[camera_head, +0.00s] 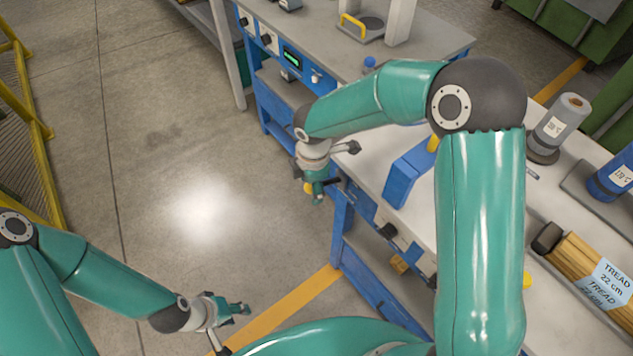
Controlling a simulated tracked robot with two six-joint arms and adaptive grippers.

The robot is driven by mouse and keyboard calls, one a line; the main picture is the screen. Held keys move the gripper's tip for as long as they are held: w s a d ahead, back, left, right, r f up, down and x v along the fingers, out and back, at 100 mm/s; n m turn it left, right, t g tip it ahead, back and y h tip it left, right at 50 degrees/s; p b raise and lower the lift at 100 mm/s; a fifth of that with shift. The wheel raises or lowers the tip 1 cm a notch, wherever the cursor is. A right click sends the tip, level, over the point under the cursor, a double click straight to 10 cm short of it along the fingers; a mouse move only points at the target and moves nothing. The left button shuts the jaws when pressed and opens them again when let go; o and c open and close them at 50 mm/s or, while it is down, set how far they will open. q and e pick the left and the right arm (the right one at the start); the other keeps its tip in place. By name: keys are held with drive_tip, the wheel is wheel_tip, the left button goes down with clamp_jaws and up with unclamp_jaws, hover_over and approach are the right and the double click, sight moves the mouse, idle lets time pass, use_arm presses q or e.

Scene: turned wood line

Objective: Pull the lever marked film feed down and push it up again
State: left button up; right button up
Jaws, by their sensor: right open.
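No lever with a readable film feed marking shows in the head view. A black knob or handle (388,231) sits on the blue front of the near bench, its label unreadable. My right gripper (338,172) is open and empty, in front of the bench's left end, up and left of that black handle and apart from it. My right arm covers much of the bench top. My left gripper (236,322) is low at the left over the floor, away from the bench; its jaw opening is unclear.
A blue bracket (407,177), a clear film roll (562,122) and a wood bundle labelled TREAD (585,262) are on the near bench (378,150). A second blue bench (325,38) stands behind. The floor at left is clear up to a yellow railing (35,130).

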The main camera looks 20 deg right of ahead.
drive_tip(key=shift+c, duration=0.3)
drive_tip(key=shift+r, duration=0.1)
clamp_jaws()
